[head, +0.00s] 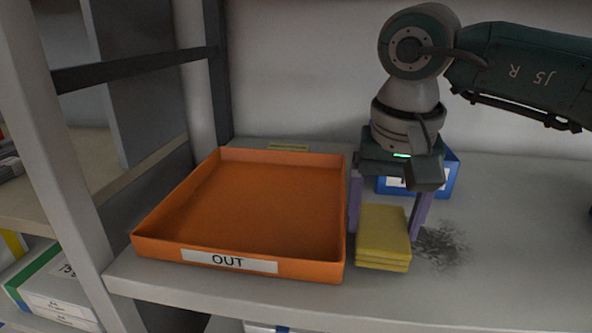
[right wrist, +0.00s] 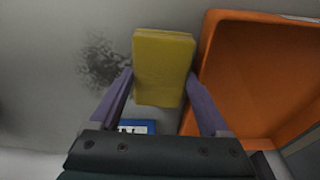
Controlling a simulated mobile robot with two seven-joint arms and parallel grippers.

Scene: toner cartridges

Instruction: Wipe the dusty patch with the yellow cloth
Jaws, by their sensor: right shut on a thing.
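The folded yellow cloth (head: 382,236) is between the purple fingers of my right gripper (head: 388,228), which is shut on it. In the right wrist view the cloth (right wrist: 163,68) shows between the fingertips. The cloth is at the shelf surface; whether it presses on it I cannot tell. The dusty patch (head: 441,246) is a dark speckled smudge just right of the cloth in the head view. In the right wrist view the patch (right wrist: 101,62) lies left of the cloth, beside the left finger. My left gripper is not in view.
An empty orange tray (head: 262,267) labelled OUT stands close to the left of the cloth. A blue bin (head: 446,178) with a white label stands behind my right gripper. A grey upright post (head: 60,170) is at the left. The shelf right of the patch is clear.

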